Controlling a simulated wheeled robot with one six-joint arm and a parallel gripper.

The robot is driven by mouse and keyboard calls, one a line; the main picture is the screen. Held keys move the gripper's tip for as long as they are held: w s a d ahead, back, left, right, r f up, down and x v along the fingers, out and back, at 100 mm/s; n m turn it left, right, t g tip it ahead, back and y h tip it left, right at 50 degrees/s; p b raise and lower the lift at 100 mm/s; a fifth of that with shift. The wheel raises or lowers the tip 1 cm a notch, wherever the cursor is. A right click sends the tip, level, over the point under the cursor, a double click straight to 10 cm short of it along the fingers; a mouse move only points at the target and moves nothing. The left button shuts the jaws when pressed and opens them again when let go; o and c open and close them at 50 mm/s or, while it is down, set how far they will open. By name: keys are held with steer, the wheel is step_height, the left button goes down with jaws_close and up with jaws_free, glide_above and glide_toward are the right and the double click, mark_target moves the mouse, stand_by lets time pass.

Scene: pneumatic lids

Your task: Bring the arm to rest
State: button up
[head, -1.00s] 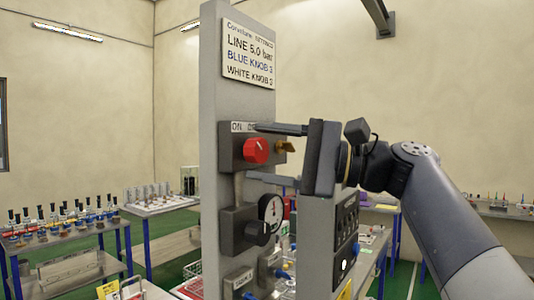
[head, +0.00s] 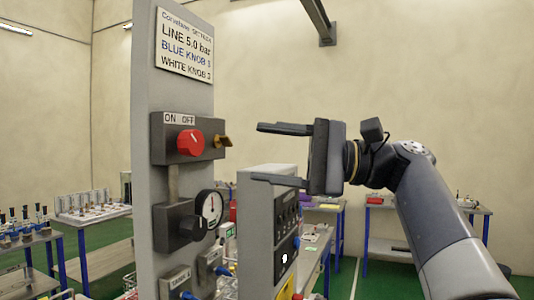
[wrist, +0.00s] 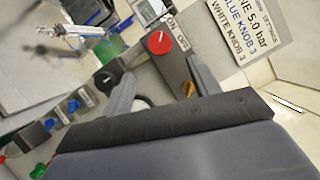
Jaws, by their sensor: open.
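My gripper (head: 268,154) is open and empty in the head view, its two fingers pointing left toward the grey panel (head: 143,100). It is to the right of the red knob (head: 190,143), apart from it. In the wrist view my gripper (wrist: 158,92) shows its two fingers spread, with the red knob (wrist: 158,42) beyond them. My arm (head: 440,215) reaches up from the lower right and is bent at the wrist.
The panel carries a sign (head: 186,43), a brass fitting (head: 222,141), a black knob (head: 193,228) and a gauge (head: 209,207). A grey control box (head: 257,225) stands below my gripper. Tables (head: 100,212) stand behind at left. Open air lies above my gripper.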

mark_target(199, 144)
steer(key=shift+a, duration=0.1)
steer(key=a, duration=0.3)
steer(key=a+r+p, duration=0.1)
steer(key=a, duration=0.3)
steer(key=a+p, duration=0.1)
steer(key=a, duration=0.2)
steer(key=shift+w+a+r, duration=0.1)
steer(key=shift+a+r, duration=0.05)
steer(key=shift+a, duration=0.2)
steer(key=shift+d, duration=0.1)
